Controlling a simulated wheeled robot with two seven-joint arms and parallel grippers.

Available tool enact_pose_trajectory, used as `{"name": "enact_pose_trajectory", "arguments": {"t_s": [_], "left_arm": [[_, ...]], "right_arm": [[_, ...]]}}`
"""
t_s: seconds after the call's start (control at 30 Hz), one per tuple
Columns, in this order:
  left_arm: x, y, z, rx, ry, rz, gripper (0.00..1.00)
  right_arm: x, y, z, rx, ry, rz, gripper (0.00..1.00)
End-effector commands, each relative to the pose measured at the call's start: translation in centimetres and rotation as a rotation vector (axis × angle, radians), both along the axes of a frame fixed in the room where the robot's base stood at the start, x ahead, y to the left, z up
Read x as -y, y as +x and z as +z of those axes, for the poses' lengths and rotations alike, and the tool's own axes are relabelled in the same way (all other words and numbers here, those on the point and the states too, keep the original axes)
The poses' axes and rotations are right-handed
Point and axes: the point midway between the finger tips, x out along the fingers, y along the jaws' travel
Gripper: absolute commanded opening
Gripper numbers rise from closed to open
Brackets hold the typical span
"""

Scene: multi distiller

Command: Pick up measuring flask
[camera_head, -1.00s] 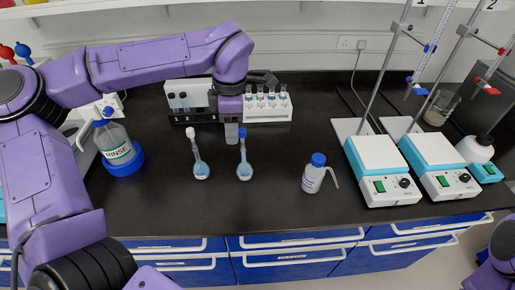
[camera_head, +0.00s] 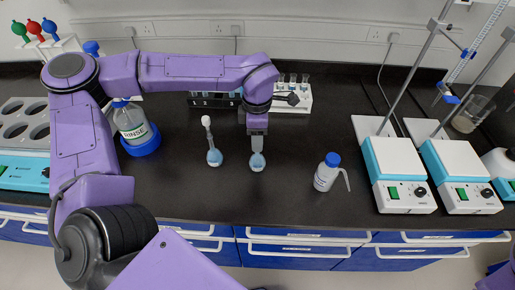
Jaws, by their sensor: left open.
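Two measuring flasks with blue liquid stand upright on the black bench. One flask (camera_head: 214,157) has a white stopper and is fully visible. The other flask (camera_head: 257,161) is directly below my left gripper (camera_head: 257,138); only its round bulb shows, and its neck and stopper are hidden by the gripper. My left gripper points down and is open, around or just in front of that neck; I cannot tell if it touches. My right gripper is out of view.
A small wash bottle (camera_head: 327,172) with a blue cap is to the right. Hotplate stirrers (camera_head: 397,170) with stands are further right. A test tube rack (camera_head: 297,99) is behind the gripper. The bench front is clear.

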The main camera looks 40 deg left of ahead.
Motion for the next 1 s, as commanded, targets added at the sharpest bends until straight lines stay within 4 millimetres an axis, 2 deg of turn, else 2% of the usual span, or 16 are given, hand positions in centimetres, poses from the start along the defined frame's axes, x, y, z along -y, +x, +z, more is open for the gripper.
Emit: {"name": "enact_pose_trajectory", "arguments": {"t_s": [0.13,0.17,0.2,0.3,0.77,1.0], "left_arm": [[0.0,0.0,0.0,0.001,0.001,0.0,0.48],[0.0,0.0,0.0,0.0,0.0,0.0,0.41],[0.0,0.0,0.0,0.0,0.0,0.0,0.28],[0.0,0.0,0.0,0.0,0.0,0.0,0.0],[0.0,0.0,0.1,0.001,0.0,0.0,0.0],[0.0,0.1,1.8,0.004,0.0,0.001,0.0]], "right_arm": [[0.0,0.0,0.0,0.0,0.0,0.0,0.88],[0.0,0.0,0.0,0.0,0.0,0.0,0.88],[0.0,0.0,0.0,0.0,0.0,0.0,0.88],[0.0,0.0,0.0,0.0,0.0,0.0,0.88],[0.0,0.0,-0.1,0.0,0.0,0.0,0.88],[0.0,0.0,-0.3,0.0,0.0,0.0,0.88]]}}
